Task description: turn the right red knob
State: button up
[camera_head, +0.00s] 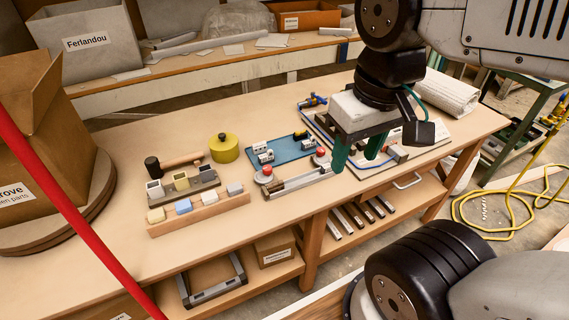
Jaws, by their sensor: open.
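Two small red knobs stand on a grey metal fixture (300,181) on the workbench. The right red knob (320,152) is just left of my gripper. The left red knob (266,170) sits farther left, at the fixture's other end. My gripper (354,164) hangs over the bench with its two green fingers apart and nothing seen between them. In the picture, the left finger is close beside the right knob; I cannot tell whether they touch. The finger hides part of the fixture's right end.
A blue tray (291,149) with small parts lies behind the fixture. A board with blue tubing (368,166) lies behind and right of my gripper. Wooden racks with blocks (198,212) and a yellow-green round tin (224,148) stand left. Bare bench (120,235) lies at the front left.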

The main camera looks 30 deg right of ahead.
aim_at(321, 158)
jog(key=u, duration=1)
jog(key=k, duration=1.2)
jog(key=z, duration=1)
jog(key=i, duration=1)
